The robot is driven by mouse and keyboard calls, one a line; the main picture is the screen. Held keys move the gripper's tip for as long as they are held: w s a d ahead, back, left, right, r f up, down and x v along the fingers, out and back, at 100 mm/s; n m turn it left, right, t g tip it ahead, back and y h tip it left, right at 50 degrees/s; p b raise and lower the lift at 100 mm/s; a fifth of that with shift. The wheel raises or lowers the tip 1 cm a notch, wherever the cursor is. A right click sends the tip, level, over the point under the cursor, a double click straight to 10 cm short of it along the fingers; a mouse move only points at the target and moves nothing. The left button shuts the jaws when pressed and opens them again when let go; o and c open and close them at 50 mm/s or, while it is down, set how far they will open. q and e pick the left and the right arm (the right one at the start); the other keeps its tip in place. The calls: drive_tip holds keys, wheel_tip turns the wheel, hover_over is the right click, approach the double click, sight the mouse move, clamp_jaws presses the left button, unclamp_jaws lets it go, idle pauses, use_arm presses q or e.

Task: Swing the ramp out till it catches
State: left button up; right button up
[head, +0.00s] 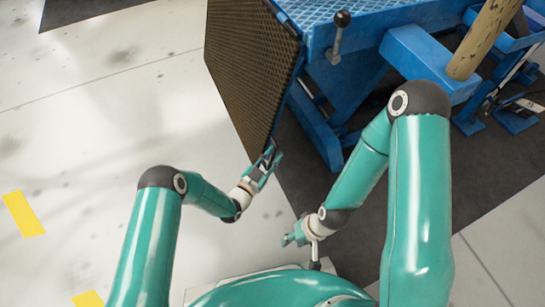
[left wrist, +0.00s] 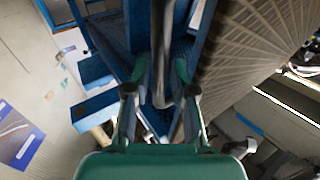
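The ramp (head: 250,75) is a brown ribbed panel along the left side of the blue lift bench (head: 340,20). It stands steeply, its lower corner toward me. My left gripper (head: 265,165) is at that corner. In the left wrist view, its open fingers (left wrist: 160,85) are on either side of a dark grey bar (left wrist: 161,45), with a gap visible on both sides. The ribbed ramp face (left wrist: 240,60) shows right of the bar. My right gripper (head: 296,238) is low, apart from the ramp and bench; its fingers are too small to read.
A lever with a black ball knob (head: 342,19) rises from the bench's side. A wooden post (head: 482,40) stands on a blue arm at the right. The pale floor left of the ramp is clear, with yellow marks (head: 23,214). A dark mat (head: 470,180) lies under the bench.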

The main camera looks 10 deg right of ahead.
use_arm(q)
drive_tip(key=shift+w, duration=0.1)
clamp_jaws()
idle(0.4)
